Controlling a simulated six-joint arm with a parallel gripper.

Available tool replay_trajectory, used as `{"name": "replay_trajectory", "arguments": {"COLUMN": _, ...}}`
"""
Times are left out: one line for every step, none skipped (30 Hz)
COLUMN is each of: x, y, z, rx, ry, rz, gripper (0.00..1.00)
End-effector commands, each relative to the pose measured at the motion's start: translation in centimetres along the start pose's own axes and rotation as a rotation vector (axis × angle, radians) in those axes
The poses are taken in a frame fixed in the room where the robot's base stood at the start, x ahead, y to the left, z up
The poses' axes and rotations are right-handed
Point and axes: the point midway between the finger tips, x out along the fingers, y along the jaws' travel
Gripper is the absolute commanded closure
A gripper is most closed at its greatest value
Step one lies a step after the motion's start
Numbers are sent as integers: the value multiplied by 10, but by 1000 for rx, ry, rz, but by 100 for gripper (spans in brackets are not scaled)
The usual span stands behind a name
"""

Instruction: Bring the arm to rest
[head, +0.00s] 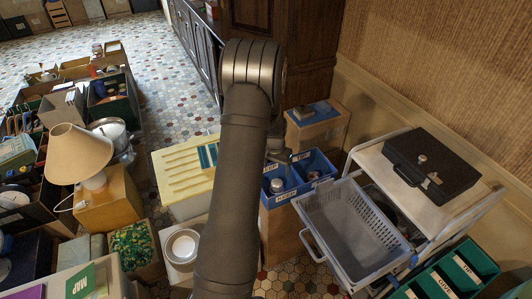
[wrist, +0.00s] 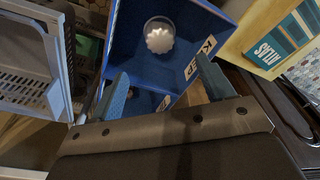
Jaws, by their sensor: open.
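My arm reaches up the middle of the head view, and my gripper (head: 279,155) shows partly behind it, above the blue two-part bin (head: 318,163). In the wrist view my gripper (wrist: 163,84) is open, its two blue-grey fingers wide apart with nothing between them. Beyond the fingers is the blue bin (wrist: 205,22), with a label reading KEEP on its wall. A round, pale, fluted thing (wrist: 159,38) lies in one compartment. I cannot tell whether the fingertips are above the rim or below it.
A grey basket (head: 352,232) and a black case (head: 432,163) stand on a trolley at the right. A cream box (head: 180,172) holds a book labelled ATLAS (wrist: 275,48). Crowded crates and a lamp (head: 78,155) fill the left. Tiled floor (head: 165,75) is free at the back.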

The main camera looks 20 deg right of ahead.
Motion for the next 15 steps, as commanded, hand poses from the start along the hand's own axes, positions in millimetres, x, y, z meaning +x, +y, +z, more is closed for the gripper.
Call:
{"name": "replay_trajectory", "arguments": {"x": 2, "y": 0, "z": 0, "rx": 0, "ry": -1, "rz": 0, "gripper": 26}}
{"name": "replay_trajectory", "arguments": {"x": 4, "y": 0, "z": 0, "rx": 0, "ry": -1, "rz": 0, "gripper": 26}}
{"name": "replay_trajectory", "arguments": {"x": 6, "y": 0, "z": 0, "rx": 0, "ry": -1, "rz": 0, "gripper": 26}}
{"name": "replay_trajectory", "arguments": {"x": 9, "y": 0, "z": 0, "rx": 0, "ry": -1, "rz": 1, "gripper": 26}}
{"name": "replay_trajectory", "arguments": {"x": 13, "y": 0, "z": 0, "rx": 0, "ry": -2, "rz": 1, "gripper": 26}}
{"name": "replay_trajectory", "arguments": {"x": 19, "y": 0, "z": 1, "rx": 0, "ry": -4, "rz": 1, "gripper": 26}}
{"name": "replay_trajectory", "arguments": {"x": 23, "y": 0, "z": 1, "rx": 0, "ry": -3, "rz": 1, "gripper": 26}}
{"name": "replay_trajectory", "arguments": {"x": 28, "y": 0, "z": 1, "rx": 0, "ry": -3, "rz": 1, "gripper": 26}}
{"name": "replay_trajectory", "arguments": {"x": 35, "y": 0, "z": 1, "rx": 0, "ry": -4, "rz": 1, "gripper": 26}}
{"name": "replay_trajectory", "arguments": {"x": 40, "y": 0, "z": 1, "rx": 0, "ry": -4, "rz": 1, "gripper": 26}}
{"name": "replay_trajectory", "arguments": {"x": 46, "y": 0, "z": 1, "rx": 0, "ry": -4, "rz": 1, "gripper": 26}}
{"name": "replay_trajectory", "arguments": {"x": 52, "y": 0, "z": 0, "rx": 0, "ry": -3, "rz": 1, "gripper": 26}}
{"name": "replay_trajectory", "arguments": {"x": 58, "y": 0, "z": 0, "rx": 0, "ry": -2, "rz": 1, "gripper": 26}}
{"name": "replay_trajectory", "arguments": {"x": 63, "y": 0, "z": 1, "rx": 0, "ry": -3, "rz": 1, "gripper": 26}}
{"name": "replay_trajectory", "arguments": {"x": 70, "y": 0, "z": 1, "rx": 0, "ry": -4, "rz": 1, "gripper": 26}}
